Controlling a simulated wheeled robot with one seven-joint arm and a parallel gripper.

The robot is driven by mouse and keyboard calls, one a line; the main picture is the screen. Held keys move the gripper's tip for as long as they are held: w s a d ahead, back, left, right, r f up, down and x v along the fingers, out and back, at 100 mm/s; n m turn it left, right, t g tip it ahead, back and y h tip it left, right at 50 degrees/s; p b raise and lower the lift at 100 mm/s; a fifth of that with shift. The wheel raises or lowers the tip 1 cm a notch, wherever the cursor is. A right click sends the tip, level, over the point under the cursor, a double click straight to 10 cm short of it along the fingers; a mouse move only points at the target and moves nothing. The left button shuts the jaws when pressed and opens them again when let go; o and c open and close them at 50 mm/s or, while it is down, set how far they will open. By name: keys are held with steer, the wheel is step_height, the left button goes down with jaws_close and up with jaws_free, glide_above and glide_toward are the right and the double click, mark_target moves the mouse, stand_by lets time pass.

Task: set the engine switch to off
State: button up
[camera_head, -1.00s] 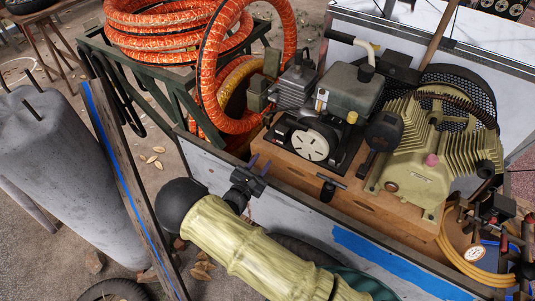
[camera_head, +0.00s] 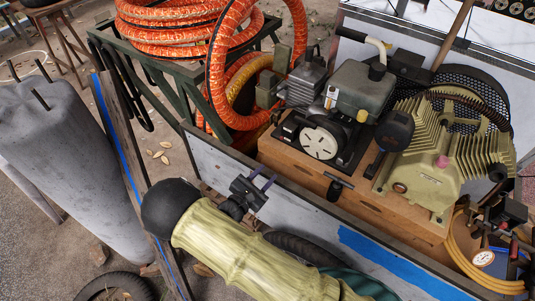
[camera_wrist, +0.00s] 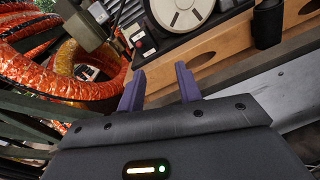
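The engine (camera_head: 360,92) sits on a wooden block on the cart, with a grey tank and a round white recoil cover (camera_head: 320,142). The cover's lower part also shows at the top of the wrist view (camera_wrist: 180,12). A small black, white and red part (camera_wrist: 141,42) sits beside it on the engine's side; it may be the engine switch, but its position cannot be read. My gripper (camera_head: 263,182) is outside the cart's near side wall, below and left of the engine. In the wrist view my gripper (camera_wrist: 160,84) has its two purple fingers apart, with nothing between them, short of the engine.
The cart's near wall (camera_head: 225,160) runs between my arm and the engine block. Orange hose coils (camera_head: 180,40) hang on a green frame at the left. A finned compressor (camera_head: 430,165) is at the right.

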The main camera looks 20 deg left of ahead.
steer(key=s+d+r+m+g+h, duration=0.25)
steer(key=d+m+g, duration=0.45)
steer(key=d, duration=0.4)
steer(key=s+d+r+m+g+h, duration=0.1)
steer(key=d+r+m+g, duration=0.2)
steer(key=d+m+g, duration=0.6)
steer(key=s+d+r+m+t+y, duration=0.2)
steer(key=s+d+r+m+y, duration=0.4)
steer(key=d+r+m+y, duration=0.3)
step_height(320, 180, up, 3)
steer(key=d+m, duration=0.1)
steer(key=m, duration=0.2)
steer(key=shift+s+d+f+m+y, duration=0.15)
steer(key=shift+s+d+m+y, duration=0.05)
steer(key=shift+s+m+y, duration=0.15)
steer(key=shift+w+d, duration=0.1)
steer(key=shift+d, duration=0.05)
